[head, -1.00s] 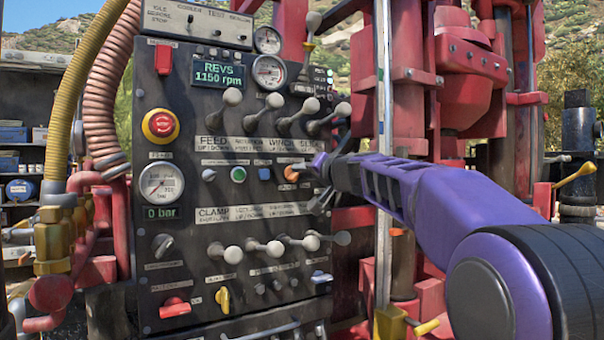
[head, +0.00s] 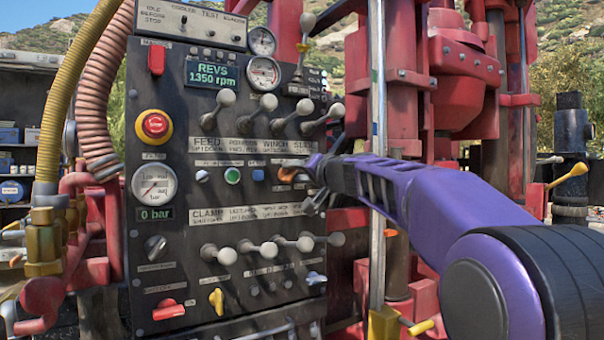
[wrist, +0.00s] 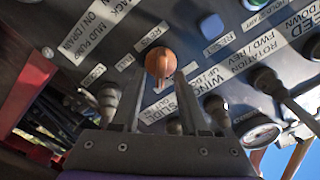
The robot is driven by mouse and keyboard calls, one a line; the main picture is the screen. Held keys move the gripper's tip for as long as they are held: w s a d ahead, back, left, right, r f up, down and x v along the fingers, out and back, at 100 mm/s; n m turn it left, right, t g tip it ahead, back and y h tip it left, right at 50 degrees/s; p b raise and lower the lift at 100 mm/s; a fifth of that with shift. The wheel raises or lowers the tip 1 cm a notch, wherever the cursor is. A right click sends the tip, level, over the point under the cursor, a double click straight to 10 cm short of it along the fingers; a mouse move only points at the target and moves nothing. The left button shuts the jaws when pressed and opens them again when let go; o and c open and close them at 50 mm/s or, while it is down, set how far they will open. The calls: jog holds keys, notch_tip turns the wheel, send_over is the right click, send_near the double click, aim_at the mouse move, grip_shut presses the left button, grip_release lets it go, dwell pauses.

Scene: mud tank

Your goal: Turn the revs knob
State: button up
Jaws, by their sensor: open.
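The revs knob is orange (head: 287,174) and sits on the dark control panel, at the right of the row with a green and a blue button. In the wrist view the orange knob (wrist: 160,61) shows near the middle, beside a label that seems to read REVS. My gripper (head: 308,171) is at the knob from the right. In the wrist view its two fingers (wrist: 160,76) are open, one on each side of the knob. I cannot tell whether they touch it. The REVS display (head: 213,74) reads 1350 rpm.
Several grey ball-topped levers stick out above (head: 268,102) and below (head: 269,249) the knob row. A red emergency stop (head: 154,126) and a pressure gauge (head: 154,184) at 0 bar are on the left. A red rig mast (head: 465,75) stands behind my arm.

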jog(key=b+v, duration=0.1)
jog(key=v, duration=1.1)
jog(key=shift+w, duration=0.1)
